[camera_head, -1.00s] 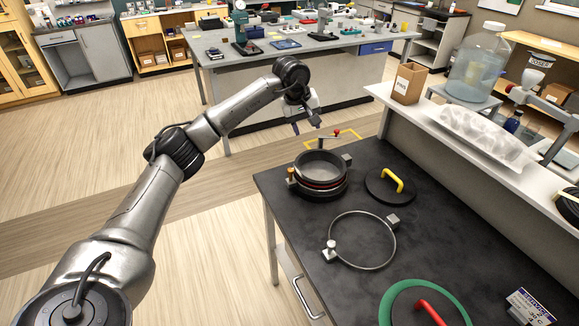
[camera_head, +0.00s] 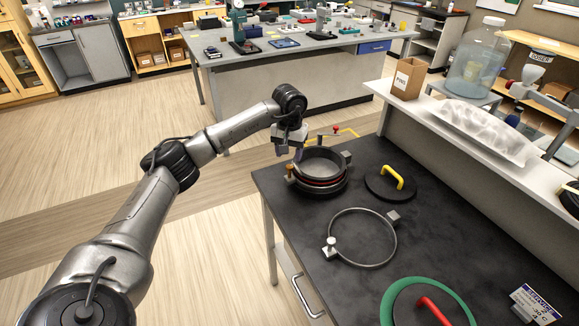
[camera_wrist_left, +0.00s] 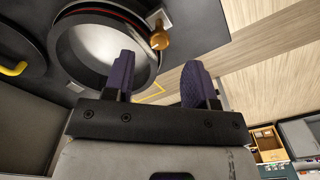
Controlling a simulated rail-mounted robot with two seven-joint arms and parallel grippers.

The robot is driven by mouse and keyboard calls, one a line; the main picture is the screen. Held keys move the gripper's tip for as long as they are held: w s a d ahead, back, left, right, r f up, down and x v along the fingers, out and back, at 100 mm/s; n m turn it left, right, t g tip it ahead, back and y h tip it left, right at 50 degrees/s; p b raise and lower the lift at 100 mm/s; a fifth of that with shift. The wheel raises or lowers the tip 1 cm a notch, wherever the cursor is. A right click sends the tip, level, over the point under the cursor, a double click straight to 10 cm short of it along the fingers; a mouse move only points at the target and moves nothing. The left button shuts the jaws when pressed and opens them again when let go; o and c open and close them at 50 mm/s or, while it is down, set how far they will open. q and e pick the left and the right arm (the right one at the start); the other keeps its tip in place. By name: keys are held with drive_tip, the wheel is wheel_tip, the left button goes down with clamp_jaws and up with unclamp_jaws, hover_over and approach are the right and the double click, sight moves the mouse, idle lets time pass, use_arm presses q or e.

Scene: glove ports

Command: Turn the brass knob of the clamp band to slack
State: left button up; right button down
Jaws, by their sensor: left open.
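The clamp band (camera_head: 310,178) sits around the round metal port at the far left corner of the dark bench. Its brass knob (camera_head: 290,172) stands on the port's left side. In the left wrist view the brass knob (camera_wrist_left: 159,40) is at the top middle, beyond the fingertips, beside the round opening. My left gripper (camera_head: 290,153) hangs just above and behind the knob, fingers pointing down. In the wrist view its two purple-grey fingers (camera_wrist_left: 158,70) are apart with nothing between them, and no contact with the knob shows. My right gripper is not in view.
A black lid with a yellow handle (camera_head: 391,183) lies right of the port. A loose metal ring with a silver knob (camera_head: 363,262) lies nearer. A red-topped part (camera_head: 336,130) stands behind the port.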

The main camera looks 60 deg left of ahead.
sight(289, 166)
use_arm(q)
drive_tip(key=shift+f+b, duration=0.35)
drive_tip(key=shift+f, duration=2.1)
drive_tip(key=c, duration=0.9)
